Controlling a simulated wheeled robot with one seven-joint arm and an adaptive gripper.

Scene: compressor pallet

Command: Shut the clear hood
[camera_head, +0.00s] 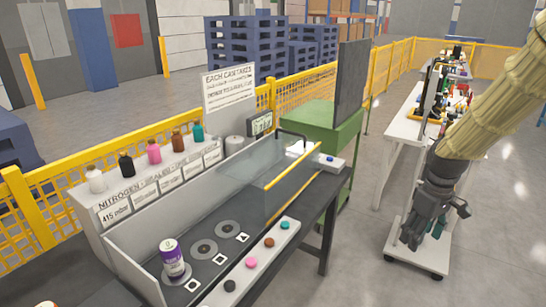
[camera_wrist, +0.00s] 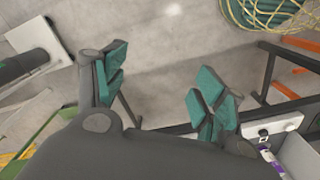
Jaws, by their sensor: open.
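The clear hood (camera_head: 250,185) is a see-through panel over the grey bench station, at its right part. A yellow bar (camera_head: 292,165) runs along its edge, and a dark bent rail (camera_head: 293,134) shows behind it. The hood looks raised, but its exact angle is hard to tell. My gripper (camera_head: 436,236) hangs to the right of the bench, apart from the hood. In the wrist view my gripper (camera_wrist: 160,92) has its green-padded fingers spread with nothing between them. A purple and white can (camera_head: 172,260) stands upright at the station's left end.
Coloured buttons (camera_head: 251,262) line the bench's front edge. Several small bottles (camera_head: 153,152) stand on the back shelf. A green cabinet (camera_head: 310,115) with a dark upright panel (camera_head: 353,80) is behind the bench.

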